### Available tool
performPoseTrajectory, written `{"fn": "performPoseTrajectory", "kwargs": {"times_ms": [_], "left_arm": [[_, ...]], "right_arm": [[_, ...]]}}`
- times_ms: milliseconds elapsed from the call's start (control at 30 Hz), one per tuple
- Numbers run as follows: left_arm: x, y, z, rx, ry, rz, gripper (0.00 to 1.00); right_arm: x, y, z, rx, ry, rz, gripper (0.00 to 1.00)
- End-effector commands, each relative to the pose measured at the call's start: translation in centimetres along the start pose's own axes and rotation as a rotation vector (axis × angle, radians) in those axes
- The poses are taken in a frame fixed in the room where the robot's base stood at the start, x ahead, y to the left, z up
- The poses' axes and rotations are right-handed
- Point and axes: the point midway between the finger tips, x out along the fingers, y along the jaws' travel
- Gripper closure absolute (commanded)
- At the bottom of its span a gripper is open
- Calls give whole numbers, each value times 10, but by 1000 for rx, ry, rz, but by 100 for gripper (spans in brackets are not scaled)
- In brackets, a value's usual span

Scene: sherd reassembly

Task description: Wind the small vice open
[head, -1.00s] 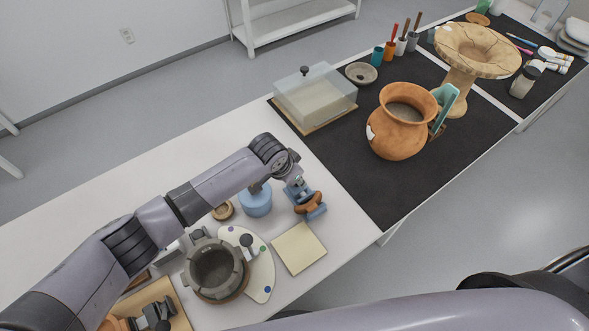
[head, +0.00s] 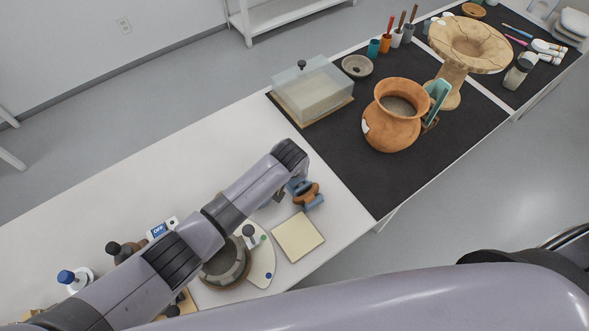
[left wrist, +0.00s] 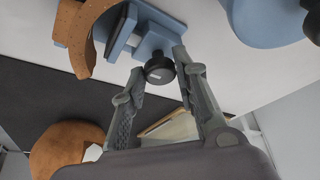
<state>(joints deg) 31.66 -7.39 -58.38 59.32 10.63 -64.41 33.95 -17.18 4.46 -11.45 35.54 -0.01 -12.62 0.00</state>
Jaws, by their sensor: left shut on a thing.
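The small blue vice (head: 314,201) stands near the table's front edge, partly behind my left arm in the head view. A brown curved sherd (head: 306,194) sits at its jaws. In the left wrist view the blue vice (left wrist: 158,38) is at the top, with the curved sherd (left wrist: 84,42) beside it. The vice's black knob (left wrist: 160,72) lies between the fingertips of my left gripper (left wrist: 160,68), which is shut on it. In the head view my arm hides this gripper. My right gripper is in neither view.
A cream square pad (head: 298,237) lies in front of the vice. A dark mat (head: 375,185) with an orange pot (head: 392,125) lies to the right.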

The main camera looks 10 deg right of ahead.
Motion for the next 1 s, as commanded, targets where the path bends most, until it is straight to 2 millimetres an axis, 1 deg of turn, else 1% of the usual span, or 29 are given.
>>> {"fn": "performPoseTrajectory", "kwargs": {"times_ms": [333,367,633,1000], "left_arm": [[-1,0,-2,-4,3,0,100],[-1,0,-2,-4,3,0,71],[0,0,-1,-3,1,0,53],[-2,0,0,-3,0,0,52]], "right_arm": [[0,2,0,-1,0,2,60],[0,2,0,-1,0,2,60],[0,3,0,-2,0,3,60],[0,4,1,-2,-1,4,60]]}}
